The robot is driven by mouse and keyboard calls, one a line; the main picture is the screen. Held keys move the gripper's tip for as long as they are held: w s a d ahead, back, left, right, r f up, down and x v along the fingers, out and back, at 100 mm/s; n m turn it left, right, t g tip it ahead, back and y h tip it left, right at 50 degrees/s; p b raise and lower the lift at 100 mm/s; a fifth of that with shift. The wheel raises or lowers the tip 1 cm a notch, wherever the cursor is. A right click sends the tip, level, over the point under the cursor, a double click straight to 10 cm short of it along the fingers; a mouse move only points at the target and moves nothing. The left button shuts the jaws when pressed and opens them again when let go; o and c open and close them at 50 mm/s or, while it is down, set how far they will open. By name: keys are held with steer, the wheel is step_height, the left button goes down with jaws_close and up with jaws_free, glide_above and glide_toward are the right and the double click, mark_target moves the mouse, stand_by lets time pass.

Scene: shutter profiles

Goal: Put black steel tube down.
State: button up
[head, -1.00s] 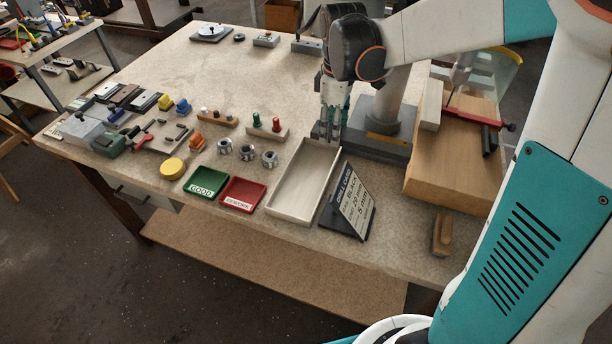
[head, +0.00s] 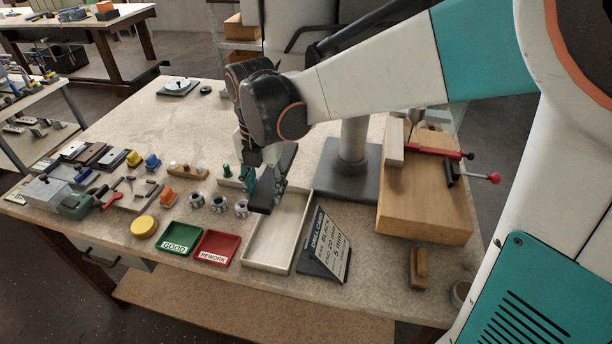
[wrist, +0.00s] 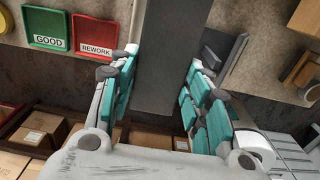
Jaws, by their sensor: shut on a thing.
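My gripper (head: 264,178) is shut on the black steel tube (head: 274,184), a dark grey, flat-sided piece. In the head view the tube overlaps the back left corner of the pale, empty tray (head: 248,261) and appears above it. In the wrist view the tube (wrist: 167,50) runs between the teal finger pads of my gripper (wrist: 165,95) up to the top edge, so its far end is out of view there. Whether it touches anything below is hidden.
Left of the tray are a red REWORK tray (head: 231,238) and a green GOOD tray (head: 196,232). Right of it stands a tilted drill card (head: 330,245). A grey column base (head: 330,178) and a wooden block with red-handled clamp (head: 425,210) lie further right.

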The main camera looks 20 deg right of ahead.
mark_target(273, 245)
step_height(273, 245, down, 19)
steer(key=b, duration=0.6)
steer(key=shift+f, duration=0.1)
steer(key=shift+f, duration=0.2)
steer(key=o, duration=1.4)
steer(key=shift+r, duration=0.1)
steer(key=shift+o, duration=0.5)
steer(key=shift+r, duration=0.1)
